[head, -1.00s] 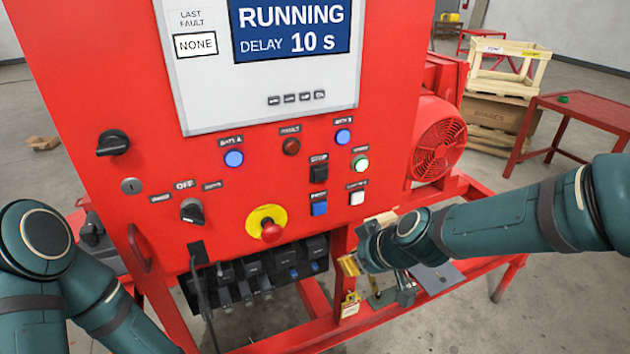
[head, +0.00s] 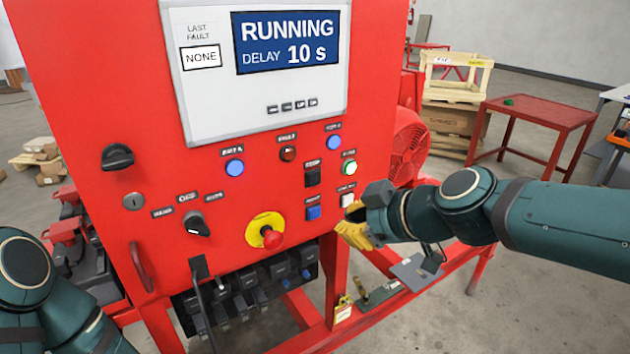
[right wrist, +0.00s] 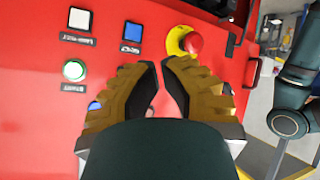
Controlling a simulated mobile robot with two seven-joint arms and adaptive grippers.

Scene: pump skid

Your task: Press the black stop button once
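The black stop button (head: 313,176) is on the red panel, above a blue button (head: 313,212) and left of the green-lit button (head: 349,168). My right gripper (head: 352,236), with yellow-brown fingers, is in front of the panel, below the white button (head: 347,200) and lower right of the stop button, apart from it. In the right wrist view the fingertips (right wrist: 158,62) are close together with a narrow gap and nothing held between them. The stop button is not visible there, seemingly hidden behind the fingers. My left gripper is out of view.
A red emergency-stop knob (head: 271,238) on a yellow ring sticks out at lower left of the buttons. The display (head: 291,43) reads RUNNING, DELAY 10 s. A rotary switch (head: 196,223) and a handle (head: 141,267) are further left. Red frame rails (head: 455,270) run below my right arm.

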